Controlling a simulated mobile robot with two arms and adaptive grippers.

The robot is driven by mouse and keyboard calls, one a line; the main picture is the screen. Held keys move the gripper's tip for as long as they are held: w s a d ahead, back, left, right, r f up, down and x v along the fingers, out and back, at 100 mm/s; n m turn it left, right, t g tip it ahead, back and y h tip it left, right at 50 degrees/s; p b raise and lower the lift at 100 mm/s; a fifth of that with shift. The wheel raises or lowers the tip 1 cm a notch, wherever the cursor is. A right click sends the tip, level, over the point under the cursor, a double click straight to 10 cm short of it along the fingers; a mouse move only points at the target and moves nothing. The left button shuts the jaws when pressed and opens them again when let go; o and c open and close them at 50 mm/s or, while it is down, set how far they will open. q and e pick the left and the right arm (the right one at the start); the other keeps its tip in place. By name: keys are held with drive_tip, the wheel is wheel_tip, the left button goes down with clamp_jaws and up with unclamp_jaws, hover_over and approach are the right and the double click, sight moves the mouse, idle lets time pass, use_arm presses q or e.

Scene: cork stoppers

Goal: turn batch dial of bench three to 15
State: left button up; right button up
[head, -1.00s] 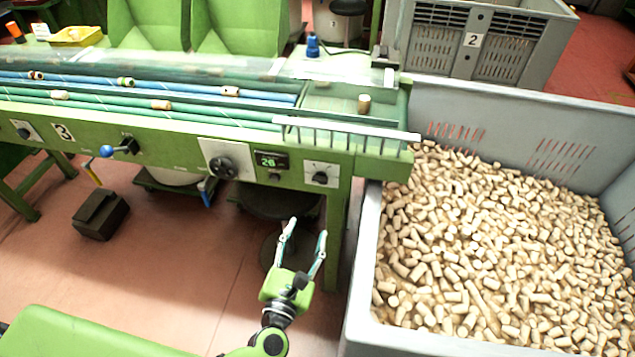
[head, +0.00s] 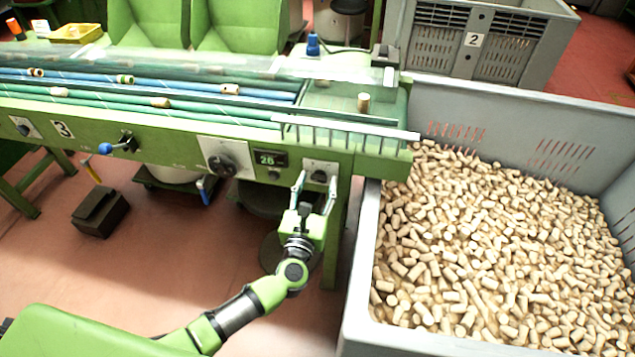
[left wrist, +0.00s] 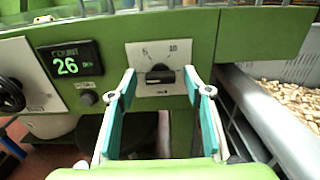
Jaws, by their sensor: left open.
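The batch dial is a black knob (head: 319,176) on a pale plate (left wrist: 141,53) at the right end of bench three's green front. In the left wrist view the knob (left wrist: 160,75) has its bar roughly level, below the marks 5 and 10. No mark 15 can be made out; the right finger covers part of the plate's edge. My left gripper (head: 315,189) is open in front of the dial, one finger on each side of the knob. I cannot tell whether the fingers touch it. My right gripper is out of view.
A count display (left wrist: 68,62) reading 26 and a small button (left wrist: 88,98) sit left of the dial. A larger black handwheel (head: 222,165) is further left. A grey crate of corks (head: 362,290) stands close on the right. Open red floor (head: 150,270) lies before the bench.

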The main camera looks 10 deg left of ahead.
use_arm(q)
drive_tip(key=shift+w, duration=0.4)
drive_tip(key=c, duration=1.1)
